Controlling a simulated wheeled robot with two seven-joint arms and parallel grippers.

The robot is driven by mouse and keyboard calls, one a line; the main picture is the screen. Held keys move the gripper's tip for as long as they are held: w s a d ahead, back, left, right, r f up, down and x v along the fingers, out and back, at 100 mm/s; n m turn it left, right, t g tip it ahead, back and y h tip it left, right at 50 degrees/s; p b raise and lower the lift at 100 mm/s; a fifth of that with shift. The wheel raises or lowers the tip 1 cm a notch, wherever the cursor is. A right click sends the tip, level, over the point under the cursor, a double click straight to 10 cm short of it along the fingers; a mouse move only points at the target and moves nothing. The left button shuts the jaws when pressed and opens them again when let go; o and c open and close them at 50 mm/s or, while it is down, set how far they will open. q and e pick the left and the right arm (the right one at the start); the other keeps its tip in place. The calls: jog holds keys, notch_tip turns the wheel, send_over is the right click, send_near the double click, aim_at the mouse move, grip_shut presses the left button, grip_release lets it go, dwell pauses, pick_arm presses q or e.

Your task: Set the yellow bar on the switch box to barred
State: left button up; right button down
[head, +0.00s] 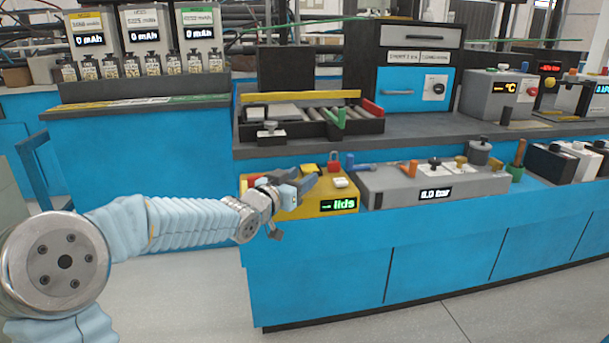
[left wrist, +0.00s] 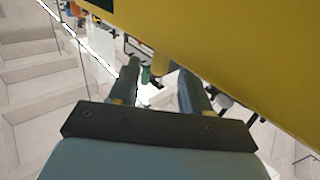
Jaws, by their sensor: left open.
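A yellow box (head: 325,207) with a green-lit display stands on the blue bench's lower ledge, in the middle of the head view. It has small red, yellow and white parts on top; I take it for the switch box but cannot make out a bar's setting. My left gripper (head: 293,208) is open and empty, in front of the box and covering part of its left side. In the left wrist view, the open fingers (left wrist: 160,72) lie beside a large yellow surface (left wrist: 240,50), probably the box. My right gripper is out of view.
A grey box (head: 400,188) with a "bar" display and several knobs and levers stands to the right. Behind, a roller tray (head: 257,132) carries a long yellow bar (head: 300,96) along its back. The floor (head: 190,290) before the bench is clear.

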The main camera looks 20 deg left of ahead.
pick_arm(q)
jog(key=shift+x, duration=1.05)
jog(key=shift+c, duration=0.3)
grip_shut()
